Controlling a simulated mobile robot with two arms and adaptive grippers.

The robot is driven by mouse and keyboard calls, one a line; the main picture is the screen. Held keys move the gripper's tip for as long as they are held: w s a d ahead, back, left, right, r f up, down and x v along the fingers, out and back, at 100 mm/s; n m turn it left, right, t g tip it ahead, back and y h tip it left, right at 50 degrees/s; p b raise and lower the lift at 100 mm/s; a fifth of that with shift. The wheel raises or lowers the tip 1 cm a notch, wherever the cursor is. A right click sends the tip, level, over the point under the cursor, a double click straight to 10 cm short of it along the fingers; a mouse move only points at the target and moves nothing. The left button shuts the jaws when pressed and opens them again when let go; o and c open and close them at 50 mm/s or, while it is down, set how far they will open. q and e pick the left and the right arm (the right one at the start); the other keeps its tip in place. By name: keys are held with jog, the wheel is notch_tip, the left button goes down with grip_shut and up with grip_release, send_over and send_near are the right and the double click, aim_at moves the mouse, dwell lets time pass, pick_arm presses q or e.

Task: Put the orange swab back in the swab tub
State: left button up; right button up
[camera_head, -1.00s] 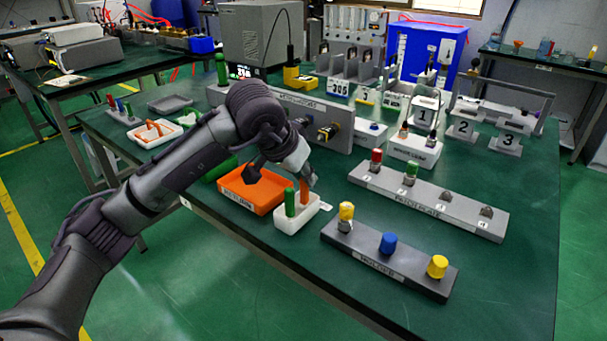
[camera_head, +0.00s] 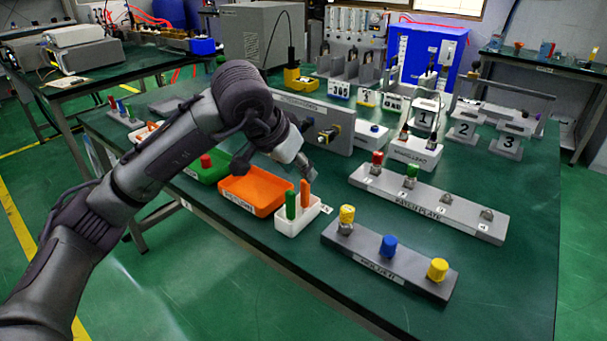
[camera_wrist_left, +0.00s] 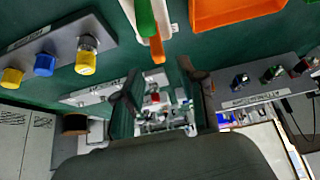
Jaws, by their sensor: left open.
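The orange swab (camera_head: 305,196) stands upright in the white swab tub (camera_head: 297,222), to the right of a green swab (camera_head: 291,205). In the left wrist view the orange swab (camera_wrist_left: 157,46) and green swab (camera_wrist_left: 147,18) show at the top, with part of the tub beside them. My left gripper (camera_head: 274,170) is open, with its fingers spread and nothing between them. It is above and behind the tub, apart from the orange swab. In the left wrist view the gripper (camera_wrist_left: 160,88) is also empty. My right gripper is not in view.
An orange tray (camera_head: 257,194) sits left of the tub, with a green tray (camera_head: 203,172) farther left. A grey block with yellow and blue caps (camera_head: 388,262) lies to the right, and a labelled plate (camera_head: 430,203) behind it. The front right tabletop is clear.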

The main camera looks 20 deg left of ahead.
pick_arm(q)
jog(key=v, duration=0.7)
jog(key=shift+s+r+p, duration=0.25)
jog(key=shift+r+p, duration=0.05)
jog(key=shift+p, duration=0.05)
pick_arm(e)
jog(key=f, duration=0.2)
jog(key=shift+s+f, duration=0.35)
pick_arm(q)
jog(key=shift+a, duration=0.1)
